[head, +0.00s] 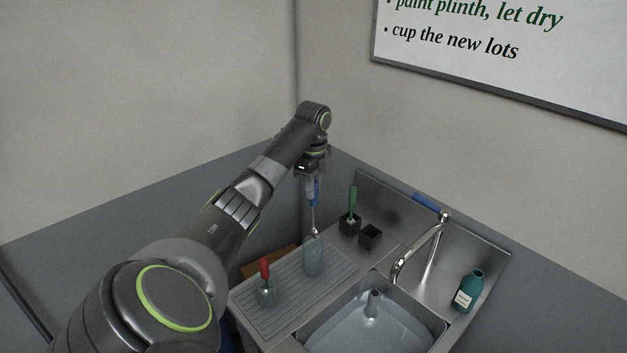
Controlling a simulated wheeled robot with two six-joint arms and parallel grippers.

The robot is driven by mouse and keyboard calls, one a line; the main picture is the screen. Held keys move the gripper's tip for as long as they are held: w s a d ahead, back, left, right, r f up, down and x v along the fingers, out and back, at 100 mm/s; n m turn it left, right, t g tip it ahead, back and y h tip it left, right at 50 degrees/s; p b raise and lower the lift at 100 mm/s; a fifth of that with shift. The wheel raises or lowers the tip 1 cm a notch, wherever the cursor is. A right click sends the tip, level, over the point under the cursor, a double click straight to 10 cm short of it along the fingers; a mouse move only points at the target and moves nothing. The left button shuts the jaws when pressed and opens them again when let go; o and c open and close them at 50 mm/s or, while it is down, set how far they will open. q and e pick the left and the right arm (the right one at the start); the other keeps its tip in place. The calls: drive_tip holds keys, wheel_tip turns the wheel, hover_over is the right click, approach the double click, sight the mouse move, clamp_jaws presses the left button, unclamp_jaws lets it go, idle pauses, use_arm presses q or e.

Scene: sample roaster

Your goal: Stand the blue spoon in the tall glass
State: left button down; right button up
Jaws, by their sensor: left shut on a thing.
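My left gripper (314,178) points down over the ribbed drainboard and is shut on the blue spoon (316,194). The spoon hangs upright, blue handle in the jaws, its metal end downward. The tall glass (314,259), clear and upright, stands on the drainboard right below the spoon. The spoon's lower end is at about the height of the glass rim; I cannot tell whether it is inside or just above. My right gripper is not in view.
A short glass (267,294) with a red-handled utensil (265,268) stands front left on the drainboard (290,298). Two black pots stand behind, one holding a green-handled utensil (353,198). To the right are a tap (420,250), a sink basin (415,315) and a teal bottle (468,288).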

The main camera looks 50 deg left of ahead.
use_arm(q)
drive_tip(key=shift+f, duration=0.9)
drive_tip(key=b, duration=0.1)
hover_over(313, 227)
drive_tip(key=shift+w+a+f, duration=0.1)
drive_tip(key=shift+f, duration=1.05)
drive_tip(key=shift+w+a+f, duration=0.1)
drive_tip(key=shift+f, duration=1.05)
drive_tip(key=shift+f+b, duration=1.4)
drive_tip(key=shift+f, duration=2.1)
drive_tip(key=c, duration=1.2)
unclamp_jaws()
